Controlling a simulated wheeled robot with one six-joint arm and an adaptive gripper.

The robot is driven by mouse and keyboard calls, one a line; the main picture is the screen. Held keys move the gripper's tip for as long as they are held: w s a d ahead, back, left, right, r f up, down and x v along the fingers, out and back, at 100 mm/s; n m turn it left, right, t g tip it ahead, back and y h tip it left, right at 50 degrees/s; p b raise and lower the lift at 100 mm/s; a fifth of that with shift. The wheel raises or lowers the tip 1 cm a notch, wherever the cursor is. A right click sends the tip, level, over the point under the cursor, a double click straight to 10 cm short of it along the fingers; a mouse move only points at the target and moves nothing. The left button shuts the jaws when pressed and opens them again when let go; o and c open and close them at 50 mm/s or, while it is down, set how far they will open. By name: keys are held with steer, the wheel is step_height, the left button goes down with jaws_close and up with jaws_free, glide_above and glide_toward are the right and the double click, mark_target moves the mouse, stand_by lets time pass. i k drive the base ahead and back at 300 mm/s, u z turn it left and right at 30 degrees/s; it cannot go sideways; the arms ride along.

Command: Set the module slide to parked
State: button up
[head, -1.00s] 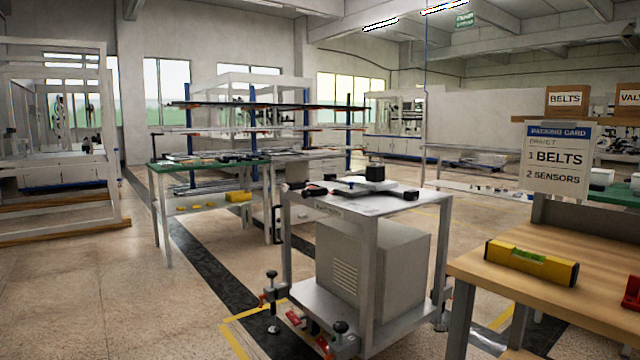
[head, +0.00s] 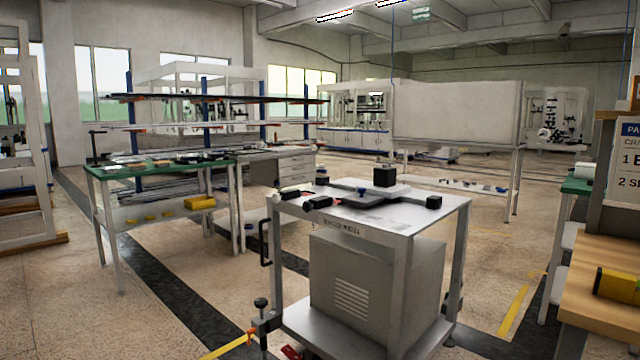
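A white-topped cart (head: 440,207) stands at centre right in the head view. On its top is a low flat mechanism (head: 370,193) with a black block (head: 385,177) and several black end pieces. I cannot tell whether this is the module slide or what setting it has. A label on the cart's front edge is too small to read. A grey box (head: 370,290) with a vent sits on the cart's lower shelf. My gripper is not in view.
A green-topped bench (head: 160,171) with a yellow bin (head: 201,202) stands at left, before a stock rack (head: 220,98). A wooden table (head: 595,300) with a yellow level (head: 618,285) is at right. Floor is open at front left and between the cart and wooden table.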

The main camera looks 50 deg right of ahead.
mark_target(383, 185)
steer(key=z, duration=0.35)
steer(key=i, duration=1.15)
steer(key=z, duration=1.65)
steer(key=i, duration=0.65)
steer(key=z, duration=0.55)
